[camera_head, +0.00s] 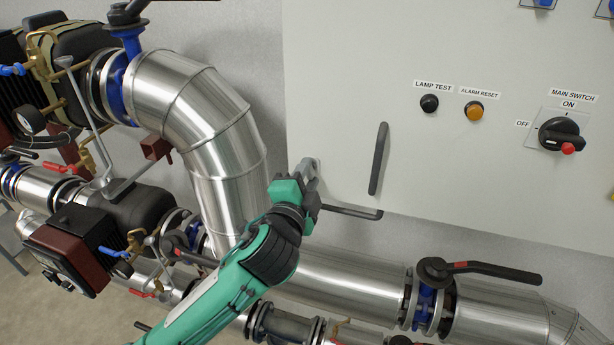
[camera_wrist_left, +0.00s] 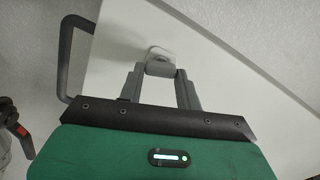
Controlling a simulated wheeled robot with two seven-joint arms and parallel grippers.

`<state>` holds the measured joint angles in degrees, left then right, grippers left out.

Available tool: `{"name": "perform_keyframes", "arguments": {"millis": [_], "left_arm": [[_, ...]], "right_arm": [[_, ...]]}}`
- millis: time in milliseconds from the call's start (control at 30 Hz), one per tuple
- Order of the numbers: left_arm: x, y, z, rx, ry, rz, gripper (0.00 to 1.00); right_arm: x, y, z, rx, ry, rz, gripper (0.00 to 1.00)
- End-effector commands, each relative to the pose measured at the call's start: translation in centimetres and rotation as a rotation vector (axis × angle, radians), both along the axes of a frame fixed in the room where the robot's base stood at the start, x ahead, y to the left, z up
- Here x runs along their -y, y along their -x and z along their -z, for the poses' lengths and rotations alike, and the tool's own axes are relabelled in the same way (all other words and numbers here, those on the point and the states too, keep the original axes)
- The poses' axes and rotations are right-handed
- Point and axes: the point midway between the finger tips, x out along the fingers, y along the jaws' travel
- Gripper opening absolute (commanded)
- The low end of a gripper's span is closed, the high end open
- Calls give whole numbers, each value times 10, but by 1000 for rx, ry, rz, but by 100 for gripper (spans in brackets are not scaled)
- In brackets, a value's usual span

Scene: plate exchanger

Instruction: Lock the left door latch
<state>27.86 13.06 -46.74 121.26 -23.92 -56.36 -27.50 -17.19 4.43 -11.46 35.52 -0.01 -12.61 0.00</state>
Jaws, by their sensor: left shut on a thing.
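The white cabinet door (camera_head: 345,100) fills the upper right of the head view. In the head view the gripper hides most of the latch. I cannot tell the latch's turn angle. My right gripper is in neither view.
A dark upright handle (camera_head: 379,158) stands on the door right of my gripper. A dark bent bar (camera_head: 352,212) juts out below the door's lower edge. Large metal pipes (camera_head: 215,130) with valves run left of and below the cabinet. The main switch (camera_head: 561,134) is at right.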

Motion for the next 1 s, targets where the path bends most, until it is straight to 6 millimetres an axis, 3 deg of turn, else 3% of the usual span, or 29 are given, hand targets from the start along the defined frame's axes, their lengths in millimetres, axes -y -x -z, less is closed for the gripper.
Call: {"name": "perform_keyframes", "arguments": {"millis": [400, 1000], "left_arm": [[1, 0, 2, 81, -251, 0, 12], [1, 0, 2, 103, -320, 0, 12]], "right_arm": [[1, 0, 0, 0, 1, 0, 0], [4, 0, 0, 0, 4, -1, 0]]}}
